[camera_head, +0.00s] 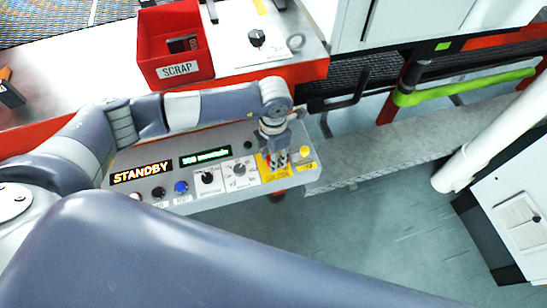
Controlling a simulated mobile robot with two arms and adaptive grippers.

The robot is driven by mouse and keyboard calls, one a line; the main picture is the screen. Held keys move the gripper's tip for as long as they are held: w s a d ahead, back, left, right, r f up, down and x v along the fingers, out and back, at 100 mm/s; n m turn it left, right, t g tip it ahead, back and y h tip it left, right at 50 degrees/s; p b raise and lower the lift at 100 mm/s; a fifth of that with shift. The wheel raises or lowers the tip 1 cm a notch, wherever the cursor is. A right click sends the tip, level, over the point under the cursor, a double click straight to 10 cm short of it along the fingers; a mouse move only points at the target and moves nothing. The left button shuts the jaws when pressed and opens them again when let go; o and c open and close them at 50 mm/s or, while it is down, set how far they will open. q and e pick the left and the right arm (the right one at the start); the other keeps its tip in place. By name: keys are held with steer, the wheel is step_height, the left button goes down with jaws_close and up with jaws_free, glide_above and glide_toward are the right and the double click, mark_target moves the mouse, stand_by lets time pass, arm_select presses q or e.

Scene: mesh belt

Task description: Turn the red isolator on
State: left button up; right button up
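The control panel (222,188) has a lit STANDBY sign, a green text display, a blue button and several knobs. At its right end is a yellow plate (266,177) with a dark label that seems to read isolator. My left gripper (278,161) points down right over this plate. Small bits of red show at its fingertips, but the isolator handle is mostly hidden by the gripper, so its position cannot be read. I cannot tell whether the fingers are around it or above it. My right gripper is not in view.
Behind the arm are a red SCRAP bin (174,48) and a light plate with a black rotary switch (257,38). A green-yellow rail (465,87) and open floor lie to the right.

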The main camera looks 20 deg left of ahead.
arm_select(q)
steer(key=shift+w+r+m, duration=0.1)
steer(key=shift+m, duration=0.3)
steer(key=o, duration=1)
steer(key=shift+o, duration=0.4)
step_height(320, 180, up, 12)
